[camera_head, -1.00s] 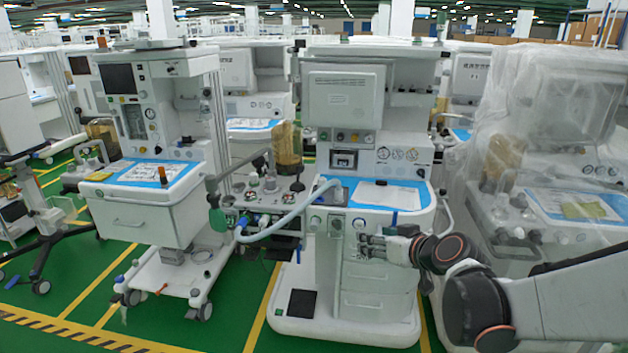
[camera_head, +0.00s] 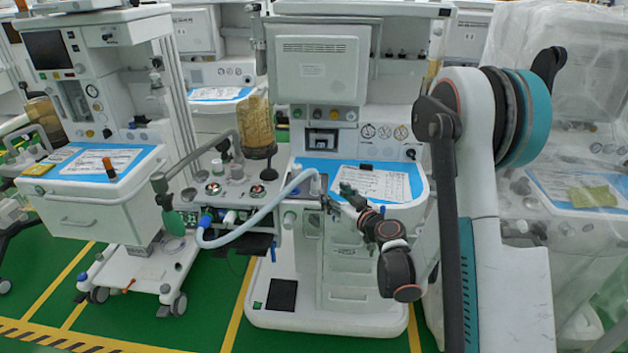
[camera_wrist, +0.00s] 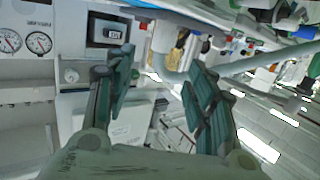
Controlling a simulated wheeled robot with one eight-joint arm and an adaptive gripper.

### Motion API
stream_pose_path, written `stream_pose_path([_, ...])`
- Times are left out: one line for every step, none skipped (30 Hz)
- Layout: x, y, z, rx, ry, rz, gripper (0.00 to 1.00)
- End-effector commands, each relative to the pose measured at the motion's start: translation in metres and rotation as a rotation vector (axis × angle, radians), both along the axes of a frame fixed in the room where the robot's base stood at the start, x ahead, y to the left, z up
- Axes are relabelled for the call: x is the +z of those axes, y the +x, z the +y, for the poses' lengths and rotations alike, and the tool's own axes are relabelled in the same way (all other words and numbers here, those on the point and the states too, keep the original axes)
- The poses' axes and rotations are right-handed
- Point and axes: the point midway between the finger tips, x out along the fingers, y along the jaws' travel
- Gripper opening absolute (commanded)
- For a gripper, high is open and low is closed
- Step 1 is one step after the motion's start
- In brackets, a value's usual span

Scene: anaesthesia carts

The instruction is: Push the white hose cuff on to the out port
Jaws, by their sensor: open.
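The pale corrugated hose (camera_head: 262,217) arcs from a blue fitting (camera_head: 206,221) at the left of the middle cart up to the cart's worktop. Its upper end (camera_head: 308,175) lies close to my gripper. I cannot clearly make out the white cuff or tell which port is the out port. My gripper (camera_head: 332,202) is at the worktop's front edge, just right of and below that hose end. In the wrist view my gripper (camera_wrist: 162,92) has its two green-padded fingers spread, with nothing clearly held between them. The hose (camera_wrist: 268,58) crosses the upper right there.
The middle cart's worktop (camera_head: 405,185) carries a printed sheet (camera_head: 370,184). An amber canister (camera_head: 257,122) and a green bag (camera_head: 173,222) are at its left. Another cart (camera_head: 95,205) stands left; a plastic-draped cart (camera_head: 590,130) stands right. Green floor is open in front.

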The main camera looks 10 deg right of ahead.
Motion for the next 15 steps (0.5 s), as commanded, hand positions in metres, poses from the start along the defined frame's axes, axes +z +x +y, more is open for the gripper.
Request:
stream_pose_path([0.003,0.008,0.003,0.001,0.0,0.0,0.5])
stream_pose_path([0.003,0.012,0.004,0.001,0.0,0.0,0.5])
stream_pose_path([0.002,0.017,0.005,0.001,0.001,0.0,0.5])
stream_pose_path([0.002,0.02,0.006,0.001,0.001,0.0,0.5])
stream_pose_path([0.001,0.024,0.007,0.002,0.001,0.0,0.5])
stream_pose_path([0.0,0.029,0.009,0.002,0.001,0.0,0.5])
stream_pose_path([0.0,0.032,0.01,0.002,0.001,0.0,0.5])
stream_pose_path([-0.001,0.035,0.011,0.002,0.001,0.0,0.5])
stream_pose_path([-0.003,0.04,0.012,0.001,0.0,0.0,0.5])
stream_pose_path([-0.005,0.045,0.013,0.001,0.0,0.0,0.5])
stream_pose_path([-0.007,0.049,0.014,0.001,0.0,0.0,0.5])
stream_pose_path([-0.008,0.053,0.015,0.001,0.0,0.001,0.5])
stream_pose_path([-0.008,0.056,0.016,0.001,0.0,0.001,0.5])
stream_pose_path([-0.009,0.058,0.017,0.001,0.001,0.001,0.5])
stream_pose_path([-0.009,0.06,0.017,0.001,0.001,0.001,0.5])
